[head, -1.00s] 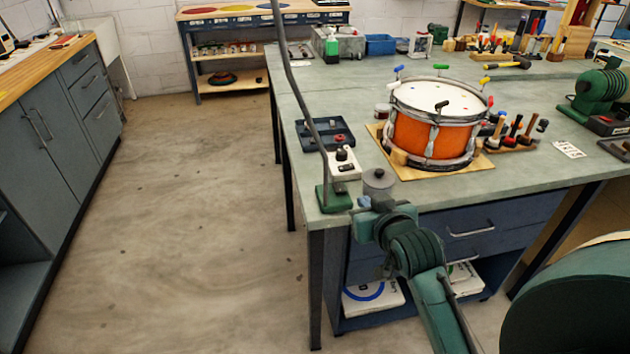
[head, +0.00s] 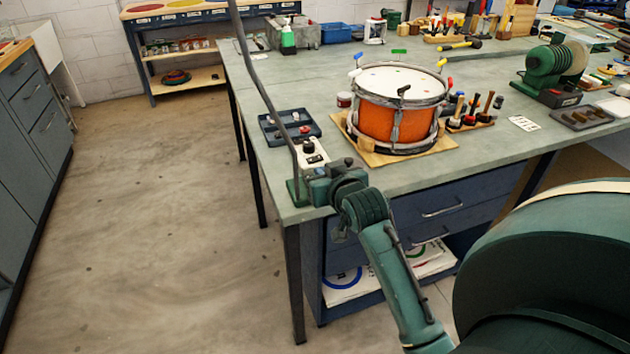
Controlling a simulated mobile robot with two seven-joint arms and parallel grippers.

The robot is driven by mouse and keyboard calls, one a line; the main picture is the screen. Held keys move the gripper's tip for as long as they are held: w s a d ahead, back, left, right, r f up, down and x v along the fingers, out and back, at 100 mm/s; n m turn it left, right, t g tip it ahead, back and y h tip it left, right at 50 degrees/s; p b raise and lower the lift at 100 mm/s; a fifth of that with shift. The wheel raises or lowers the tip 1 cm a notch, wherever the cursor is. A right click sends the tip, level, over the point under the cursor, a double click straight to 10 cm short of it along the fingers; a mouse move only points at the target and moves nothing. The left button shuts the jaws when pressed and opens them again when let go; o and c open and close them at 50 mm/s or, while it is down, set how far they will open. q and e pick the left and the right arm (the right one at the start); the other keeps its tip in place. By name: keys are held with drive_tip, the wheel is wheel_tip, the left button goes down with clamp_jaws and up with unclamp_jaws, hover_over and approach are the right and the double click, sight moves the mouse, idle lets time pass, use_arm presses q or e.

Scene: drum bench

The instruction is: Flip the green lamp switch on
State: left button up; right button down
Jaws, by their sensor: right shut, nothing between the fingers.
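The green lamp base (head: 292,192) sits at the near left corner of the bench. Its thin grey pole (head: 262,88) rises leftward out of the top of the head view. My right gripper (head: 312,178) is shut and empty, right beside the base. It covers part of the base, and I cannot tell whether it touches. A white box with a black knob (head: 312,158) stands just behind. The lamp's switch cannot be made out clearly, so its position is not readable. My left gripper is out of view.
A dark tray with small parts (head: 275,132) lies behind the white box. An orange drum (head: 388,122) stands on a wooden board (head: 440,143) to the right. A mallet rack (head: 470,122) is beside it. The bench front edge runs under my right arm; open floor lies left.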

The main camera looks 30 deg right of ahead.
drive_tip(key=x, duration=0.5)
drive_tip(key=shift+w+d, duration=0.1)
drive_tip(key=shift+w, duration=0.25)
wheel_tip(320, 180, down, 4)
drive_tip(key=shift+s+r, duration=0.1)
drive_tip(key=shift+r, duration=0.15)
drive_tip(key=shift+f, duration=0.4)
drive_tip(key=shift+s, duration=0.1)
drive_tip(key=shift+f, duration=0.4)
